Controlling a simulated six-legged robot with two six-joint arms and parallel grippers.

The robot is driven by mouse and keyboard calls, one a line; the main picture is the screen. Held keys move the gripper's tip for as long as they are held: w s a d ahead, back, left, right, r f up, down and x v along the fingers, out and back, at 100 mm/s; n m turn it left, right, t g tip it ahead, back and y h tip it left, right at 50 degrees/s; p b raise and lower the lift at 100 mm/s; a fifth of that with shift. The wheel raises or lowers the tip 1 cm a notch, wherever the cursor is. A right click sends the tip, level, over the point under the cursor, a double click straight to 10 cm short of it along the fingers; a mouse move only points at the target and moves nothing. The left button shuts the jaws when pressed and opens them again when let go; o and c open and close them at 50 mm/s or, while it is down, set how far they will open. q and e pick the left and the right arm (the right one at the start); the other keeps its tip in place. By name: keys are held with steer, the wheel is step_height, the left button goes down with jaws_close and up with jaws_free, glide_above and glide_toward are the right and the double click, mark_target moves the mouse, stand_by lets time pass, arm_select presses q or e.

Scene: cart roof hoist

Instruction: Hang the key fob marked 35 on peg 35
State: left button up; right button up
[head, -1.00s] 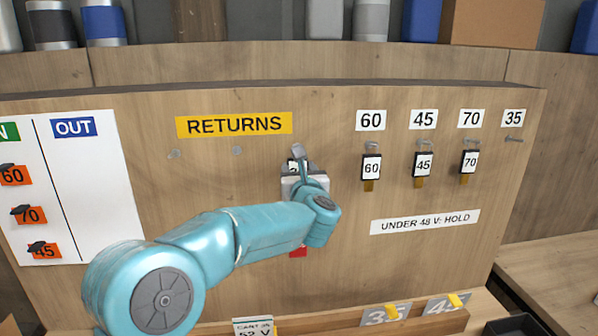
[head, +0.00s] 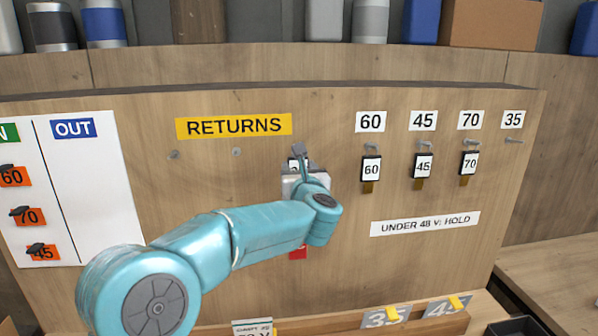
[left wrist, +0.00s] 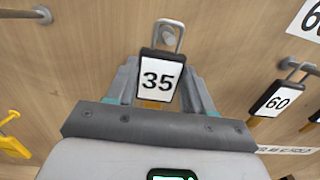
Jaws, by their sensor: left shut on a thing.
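The key fob marked 35 (left wrist: 160,80) is a white tag in a dark frame with a grey loop at its top. My left gripper (left wrist: 158,92) is shut on it, with a finger on each side. In the head view my left gripper (head: 299,168) is at the board, below and right of the RETURNS sign (head: 234,125). Whether the loop is around a peg there I cannot tell. Peg 35 (head: 513,141) is bare, under its label (head: 513,119) at the far right of the row. My right gripper is not in view.
Fobs 60 (head: 371,168), 45 (head: 423,165) and 70 (head: 469,162) hang on their pegs left of peg 35. Two returns pegs (head: 174,154) (head: 236,152) are bare. An UNDER 48 V: HOLD label (head: 425,222) is below. A ledge with number plates (head: 386,316) runs along the bottom.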

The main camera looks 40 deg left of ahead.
arm_select(q)
steer(key=shift+s+d+r+b, duration=0.3)
steer(key=shift+s+d+b, duration=0.15)
steer(key=shift+s+d, duration=0.35)
steer(key=shift+s+d+r+b, duration=0.35)
steer(key=shift+s+d, duration=0.25)
steer(key=shift+d, duration=0.35)
steer(key=shift+d+f, duration=0.1)
steer(key=shift+b+v, duration=1.45)
steer(key=shift+v, duration=0.95)
steer(key=shift+f, duration=0.1)
